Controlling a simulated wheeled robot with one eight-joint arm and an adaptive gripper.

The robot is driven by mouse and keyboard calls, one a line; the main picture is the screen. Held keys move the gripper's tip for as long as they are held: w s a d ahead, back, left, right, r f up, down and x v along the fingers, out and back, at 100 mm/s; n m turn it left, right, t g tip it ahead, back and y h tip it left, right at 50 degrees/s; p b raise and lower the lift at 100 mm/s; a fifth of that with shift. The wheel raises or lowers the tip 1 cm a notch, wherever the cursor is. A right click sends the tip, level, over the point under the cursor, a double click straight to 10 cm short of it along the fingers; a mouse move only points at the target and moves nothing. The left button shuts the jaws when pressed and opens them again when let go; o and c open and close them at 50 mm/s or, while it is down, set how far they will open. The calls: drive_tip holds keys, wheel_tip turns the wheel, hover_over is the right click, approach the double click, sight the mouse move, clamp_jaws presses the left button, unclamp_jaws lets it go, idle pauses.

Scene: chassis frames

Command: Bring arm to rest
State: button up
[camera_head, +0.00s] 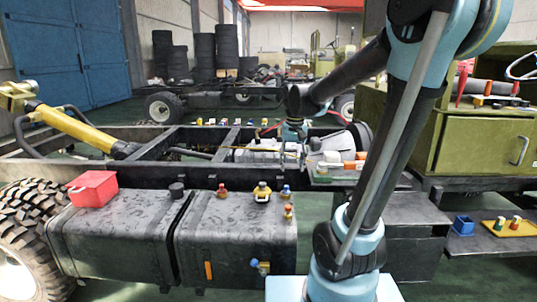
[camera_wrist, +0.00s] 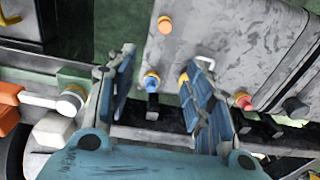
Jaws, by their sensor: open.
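My arm rises from its light-blue base at the lower right of the head view, bends at the top and reaches down and left over the chassis. In the head view my gripper (camera_head: 294,130) is small and partly hidden by the dark wrist end. In the wrist view my gripper (camera_wrist: 166,60) has its two blue fingers spread wide, with nothing held between them. Beyond and below the fingers, the grey tank (camera_wrist: 235,40) shows with small fittings: a blue-topped one (camera_wrist: 151,80), a red-topped one (camera_wrist: 243,100) and an orange one (camera_wrist: 165,24).
The chassis frame (camera_head: 225,140) spans the middle. A red box (camera_head: 93,188) and several small fittings stand on the dark tanks (camera_head: 240,225).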

drive_tip(key=s+d+f, duration=0.5)
drive_tip(key=s, duration=0.5)
drive_tip(key=s+d+f+t, duration=0.1)
drive_tip(key=s+d+f, duration=0.4)
drive_tip(key=s, duration=0.5)
drive_tip(key=shift+s+f, duration=0.15)
drive_tip(key=shift+f, duration=0.45)
drive_tip(key=shift+d, duration=0.1)
